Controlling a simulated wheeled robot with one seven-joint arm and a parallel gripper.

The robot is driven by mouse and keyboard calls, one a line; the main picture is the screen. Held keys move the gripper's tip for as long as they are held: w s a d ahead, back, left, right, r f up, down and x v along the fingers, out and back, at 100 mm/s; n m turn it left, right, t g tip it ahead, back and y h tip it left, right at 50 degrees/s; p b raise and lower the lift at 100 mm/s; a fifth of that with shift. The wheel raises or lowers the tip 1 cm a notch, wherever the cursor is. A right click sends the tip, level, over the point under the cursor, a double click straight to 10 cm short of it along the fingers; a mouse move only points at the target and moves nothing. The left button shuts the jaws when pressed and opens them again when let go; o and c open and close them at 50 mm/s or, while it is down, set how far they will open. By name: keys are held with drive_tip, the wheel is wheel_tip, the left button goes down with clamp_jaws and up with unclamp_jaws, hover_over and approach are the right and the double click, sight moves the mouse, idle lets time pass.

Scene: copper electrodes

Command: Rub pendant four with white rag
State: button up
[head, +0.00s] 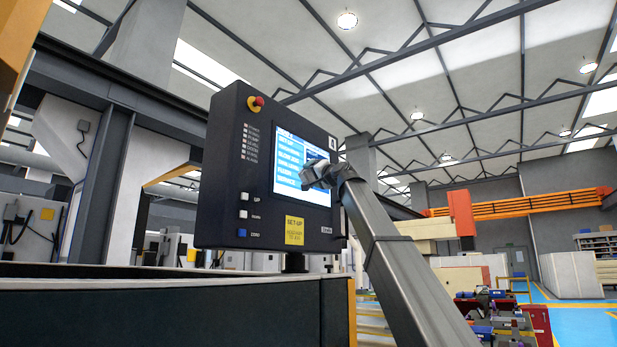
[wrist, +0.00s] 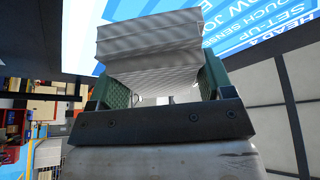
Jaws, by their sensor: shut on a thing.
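Pendant four (head: 225,190) is a dark control box with a lit blue and white screen (head: 287,172), a red knob on top and a "4" label at its upper right. My gripper (head: 318,174) is in front of the right part of the screen in the head view. In the wrist view my gripper (wrist: 160,95) is shut on the white rag (wrist: 150,45), a folded ribbed cloth between green finger pads. The rag is close to the screen (wrist: 245,25); I cannot tell whether it touches.
A dark panelled barrier (head: 170,310) runs below the pendant at the lower left. Grey steel columns (head: 98,180) stand behind it. An orange rail (head: 540,202) and a cluttered red work area (head: 500,310) lie at the right. The air right of my arm is clear.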

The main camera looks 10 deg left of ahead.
drive_tip(key=shift+s+d, duration=0.35)
drive_tip(key=shift+d, duration=0.3)
drive_tip(key=d, duration=0.1)
drive_tip(key=s+d, duration=0.1)
drive_tip(key=shift+s+d, duration=0.1)
drive_tip(key=shift+d, duration=0.25)
drive_tip(key=shift+a, duration=0.15)
